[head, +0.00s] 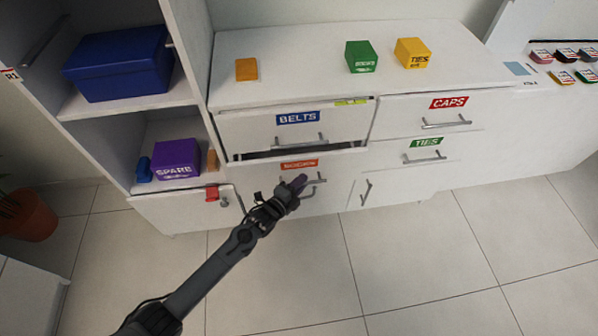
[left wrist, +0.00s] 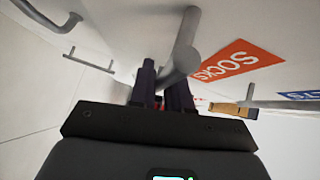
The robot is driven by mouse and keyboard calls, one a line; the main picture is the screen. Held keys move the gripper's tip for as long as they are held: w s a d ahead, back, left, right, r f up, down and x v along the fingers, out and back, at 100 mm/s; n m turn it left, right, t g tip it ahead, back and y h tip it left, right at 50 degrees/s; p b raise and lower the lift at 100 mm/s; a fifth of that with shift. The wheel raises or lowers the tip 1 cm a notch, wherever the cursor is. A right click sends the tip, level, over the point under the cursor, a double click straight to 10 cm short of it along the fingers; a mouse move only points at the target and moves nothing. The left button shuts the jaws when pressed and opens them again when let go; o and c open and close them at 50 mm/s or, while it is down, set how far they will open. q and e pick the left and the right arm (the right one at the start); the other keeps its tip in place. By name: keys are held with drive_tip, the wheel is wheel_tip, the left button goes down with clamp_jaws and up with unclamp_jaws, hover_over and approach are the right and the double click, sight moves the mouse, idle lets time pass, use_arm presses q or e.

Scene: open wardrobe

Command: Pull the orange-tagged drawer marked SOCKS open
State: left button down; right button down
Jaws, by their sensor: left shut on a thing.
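The SOCKS drawer carries an orange tag (head: 299,165) and sits under the BELTS drawer in the head view. The tag is also close by in the left wrist view (left wrist: 228,60). My left gripper (head: 298,184) is at the drawer's front, below the tag. In the left wrist view its dark fingers (left wrist: 163,86) are shut on the grey bar handle (left wrist: 184,46) of this drawer. My gripper hides part of the drawer front and handle in the head view. I cannot tell whether the drawer stands slightly out. My right gripper is not in view.
The BELTS drawer (head: 256,133) is just above, with a dark strip under its front. CAPS (head: 396,108) and TIES (head: 393,151) drawers are to the right. A low door (head: 165,212) with a red piece is to the left. The tiled floor (head: 400,255) in front is clear.

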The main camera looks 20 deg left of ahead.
use_arm(q)
drive_tip(key=s+d+p, duration=0.5)
drive_tip(key=s, duration=0.5)
drive_tip(key=s+d+p, duration=0.5)
drive_tip(key=s+d, duration=0.1)
drive_tip(key=s, duration=0.3)
drive_tip(key=shift+s+p, duration=0.4)
drive_tip(key=shift+d+r, duration=0.1)
drive_tip(key=c, duration=1.2)
unclamp_jaws()
drive_tip(key=p+v, duration=0.3)
drive_tip(key=v, duration=0.7)
drive_tip(key=shift+s+p, duration=0.3)
drive_tip(key=shift+s, duration=0.05)
drive_tip(key=shift+r, duration=0.1)
